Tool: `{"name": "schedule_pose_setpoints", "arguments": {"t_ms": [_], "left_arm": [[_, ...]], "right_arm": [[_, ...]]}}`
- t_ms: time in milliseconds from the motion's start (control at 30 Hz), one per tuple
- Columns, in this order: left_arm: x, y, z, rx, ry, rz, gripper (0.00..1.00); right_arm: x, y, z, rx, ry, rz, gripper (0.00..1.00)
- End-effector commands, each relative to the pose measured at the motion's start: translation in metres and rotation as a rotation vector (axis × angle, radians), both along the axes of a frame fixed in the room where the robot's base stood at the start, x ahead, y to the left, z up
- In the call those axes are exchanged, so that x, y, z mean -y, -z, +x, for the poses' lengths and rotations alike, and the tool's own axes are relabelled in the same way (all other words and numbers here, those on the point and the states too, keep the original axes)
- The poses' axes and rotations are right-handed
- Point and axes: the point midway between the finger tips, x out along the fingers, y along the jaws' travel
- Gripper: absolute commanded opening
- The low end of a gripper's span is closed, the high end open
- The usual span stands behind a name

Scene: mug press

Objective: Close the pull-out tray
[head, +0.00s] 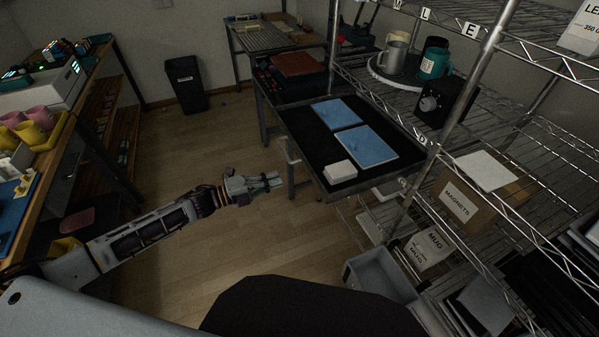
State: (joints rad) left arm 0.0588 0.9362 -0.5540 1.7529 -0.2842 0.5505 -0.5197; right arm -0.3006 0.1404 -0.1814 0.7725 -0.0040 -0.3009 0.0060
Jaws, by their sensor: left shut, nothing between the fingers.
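A dark pull-out tray (312,148) sticks out beside the wire shelving, right of the picture's middle. Two blue flat pads (366,146) and a white block (340,171) lie on it. My left gripper (279,180) reaches in from the left over the floor, just left of the tray's near left corner. Its fingers are shut with nothing between them, and they look apart from the tray. The way the tray is carried underneath is mostly hidden. My right gripper is not in view.
Wire shelving (505,150) with mugs, a black dial box (440,103) and cartons fills the right. A grey bin (380,275) stands low near the shelving. A wooden workbench (50,160) stands at left. Open wooden floor lies between them.

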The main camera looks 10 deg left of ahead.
Motion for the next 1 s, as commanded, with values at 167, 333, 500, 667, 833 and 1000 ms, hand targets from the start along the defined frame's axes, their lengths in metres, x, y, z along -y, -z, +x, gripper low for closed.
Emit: {"name": "schedule_pose_setpoints", "arguments": {"t_ms": [167, 333, 500, 667, 833, 1000], "left_arm": [[0.012, 0.000, 0.009, 0.001, -0.002, -0.001, 0.00], [0.024, -0.001, 0.016, 0.002, 0.000, -0.001, 0.00], [0.035, -0.001, 0.025, 0.000, -0.001, -0.002, 0.00], [0.047, -0.001, 0.032, 0.001, 0.000, -0.002, 0.00], [0.060, -0.001, 0.041, 0.001, 0.000, 0.001, 0.00], [0.069, 0.000, 0.047, 0.000, -0.001, 0.000, 0.00]], "right_arm": [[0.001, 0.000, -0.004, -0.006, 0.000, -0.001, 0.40], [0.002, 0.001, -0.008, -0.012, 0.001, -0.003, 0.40], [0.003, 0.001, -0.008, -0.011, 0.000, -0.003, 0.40], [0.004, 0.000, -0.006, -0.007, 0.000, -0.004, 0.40], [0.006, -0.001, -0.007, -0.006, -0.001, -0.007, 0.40], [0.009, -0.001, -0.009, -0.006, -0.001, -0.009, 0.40]]}}
